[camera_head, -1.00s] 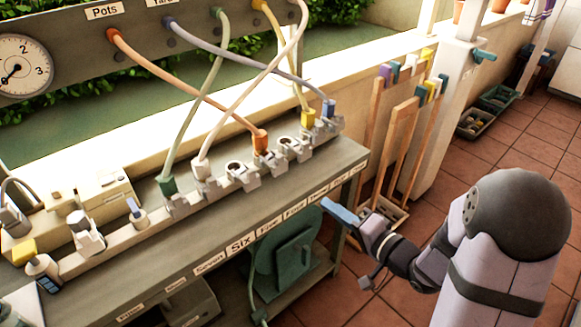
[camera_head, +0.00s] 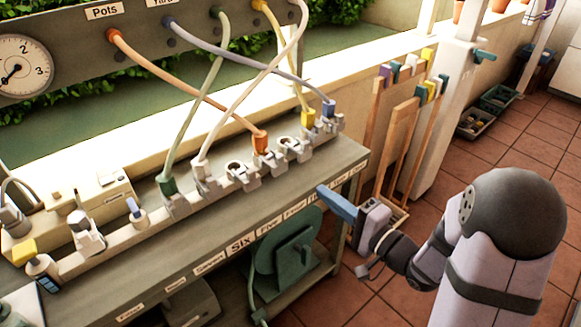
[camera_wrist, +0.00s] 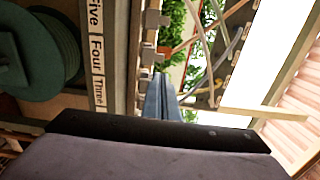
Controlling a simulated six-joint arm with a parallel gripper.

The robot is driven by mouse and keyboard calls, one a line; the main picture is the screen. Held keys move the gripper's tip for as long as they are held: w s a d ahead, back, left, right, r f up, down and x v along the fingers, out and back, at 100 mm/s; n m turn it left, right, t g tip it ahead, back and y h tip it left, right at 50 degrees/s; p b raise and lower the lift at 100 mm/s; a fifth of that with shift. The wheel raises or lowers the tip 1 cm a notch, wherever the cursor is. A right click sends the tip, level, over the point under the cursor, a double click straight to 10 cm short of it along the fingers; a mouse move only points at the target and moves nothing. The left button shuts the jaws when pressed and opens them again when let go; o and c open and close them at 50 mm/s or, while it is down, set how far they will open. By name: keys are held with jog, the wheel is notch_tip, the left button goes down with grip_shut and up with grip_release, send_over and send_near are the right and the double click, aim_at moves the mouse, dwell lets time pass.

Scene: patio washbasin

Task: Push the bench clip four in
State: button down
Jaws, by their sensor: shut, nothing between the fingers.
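A row of grey clips runs along the bench. Counting from the right end, the fourth seems to be the one with the orange hose end (camera_head: 260,143), but I cannot tell for certain which clip is number four. The label Four (camera_head: 293,210) is on the bench front edge and also shows in the wrist view (camera_wrist: 97,53). My gripper (camera_head: 322,191) is shut and empty, its blue fingers at the bench's front edge, covering part of the labels right of Four. It is apart from the clips. In the wrist view my fingers (camera_wrist: 159,98) point toward the clip row.
Several hoses cross above the clips from the board labelled Pots (camera_head: 104,11). A green reel (camera_head: 287,255) sits under the bench (camera_head: 215,228). The bench top in front of the clips is clear.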

aim_at(282, 159)
jog(key=x, duration=1.3)
jog(key=shift+w+a+f+p, duration=0.1)
jog(key=shift+a+p, duration=0.05)
jog(key=shift+p, duration=0.2)
jog(key=x, duration=0.4)
jog(key=shift+p, duration=0.3)
jog(key=shift+r, duration=0.2)
jog(key=v, duration=1.4)
jog(key=shift+f, duration=0.1)
